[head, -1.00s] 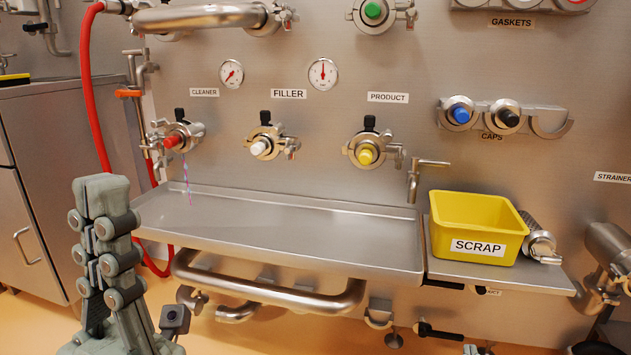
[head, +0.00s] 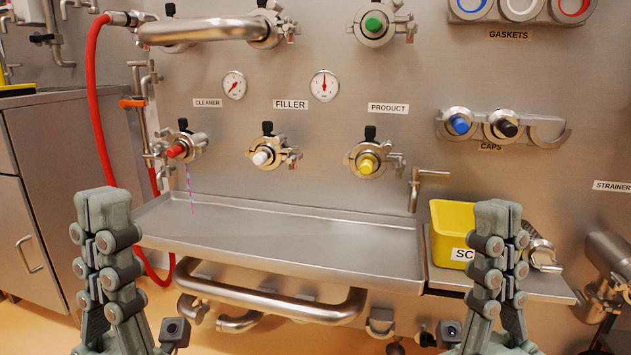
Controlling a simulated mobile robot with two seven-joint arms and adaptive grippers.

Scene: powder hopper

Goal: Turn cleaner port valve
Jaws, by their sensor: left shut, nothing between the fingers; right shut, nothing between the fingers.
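The cleaner port (head: 186,147) is on the steel panel under the CLEANER label (head: 208,103). It has a red cap (head: 176,151), a clamp around it and a black valve handle (head: 184,125) standing up on top. A thin pink and blue strip (head: 189,188) hangs below it. My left gripper (head: 103,200) is shut and empty, upright at the lower left, in front of the port and apart from it. My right gripper (head: 498,212) is shut and empty, upright at the lower right, in front of the yellow scrap bin.
The filler port (head: 265,157) with a white cap and the product port (head: 367,164) with a yellow cap sit to the right. A steel tray (head: 290,233) juts out below the ports. A red hose (head: 93,110) hangs at left. The scrap bin (head: 447,220) stands on a right shelf.

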